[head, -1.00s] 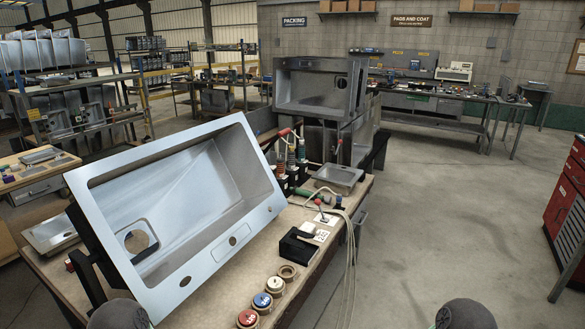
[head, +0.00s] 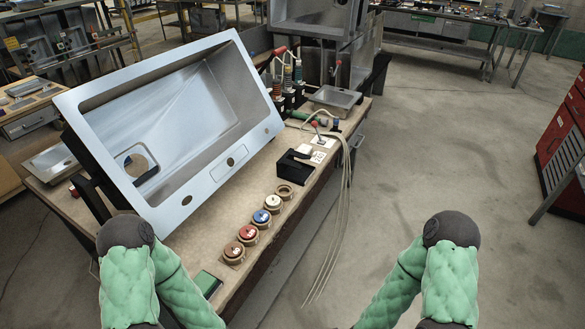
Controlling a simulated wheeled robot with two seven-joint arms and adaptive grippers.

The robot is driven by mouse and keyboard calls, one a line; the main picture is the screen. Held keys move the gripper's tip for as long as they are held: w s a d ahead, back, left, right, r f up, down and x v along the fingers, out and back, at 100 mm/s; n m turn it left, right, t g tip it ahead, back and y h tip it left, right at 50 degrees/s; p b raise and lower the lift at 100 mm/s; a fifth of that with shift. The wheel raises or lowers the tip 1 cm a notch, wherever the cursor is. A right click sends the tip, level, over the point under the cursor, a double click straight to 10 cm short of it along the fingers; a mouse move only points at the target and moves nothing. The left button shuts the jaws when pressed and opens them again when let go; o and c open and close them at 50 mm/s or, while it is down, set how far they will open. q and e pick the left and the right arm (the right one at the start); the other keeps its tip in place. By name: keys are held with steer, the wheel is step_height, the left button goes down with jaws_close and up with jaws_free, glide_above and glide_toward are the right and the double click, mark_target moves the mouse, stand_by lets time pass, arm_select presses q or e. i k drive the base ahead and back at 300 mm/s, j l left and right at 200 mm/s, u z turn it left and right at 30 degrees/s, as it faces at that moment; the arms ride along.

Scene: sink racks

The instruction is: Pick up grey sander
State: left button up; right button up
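I cannot pick out a grey sander for certain. A green-handled tool (head: 305,118) lies at the far part of the workbench (head: 240,270), beside a pale hose (head: 346,185) that hangs over the bench's right edge. Neither gripper is in the picture.
A large steel sink (head: 175,130) stands tilted on the bench's left. Several round discs (head: 261,217) line the bench, with a green block (head: 207,283) at the near end. A red cabinet (head: 562,150) stands right. The floor (head: 440,130) between is clear.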

mark_target(288, 90)
steer(key=i+l+z, duration=0.75)
steer(key=i, duration=0.35)
steer(key=i+l+z, duration=0.25)
steer(key=i, duration=0.35)
steer(key=i+l+z, duration=0.2)
steer(key=i, duration=0.35)
steer(key=j, duration=0.1)
